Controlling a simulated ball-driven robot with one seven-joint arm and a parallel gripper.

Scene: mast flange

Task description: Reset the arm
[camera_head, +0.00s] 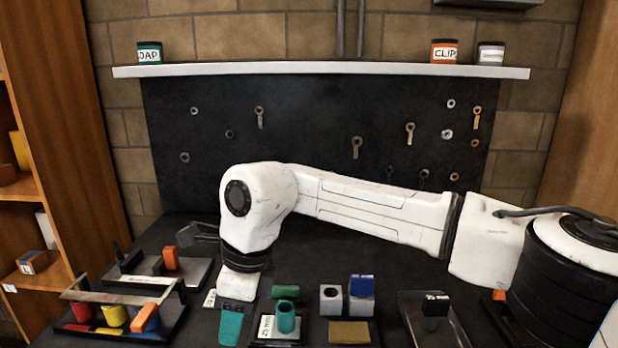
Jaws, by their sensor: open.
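My white arm reaches in from the right and bends down at a rounded joint left of centre, above the bench.
A rack (170,322) with coloured pieces and a tray with an orange block (170,258) stand at left. A teal cup (286,318), grey blocks (331,300) and a tray with a black block (435,304) line the front. A shelf (320,69) crosses the back wall.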

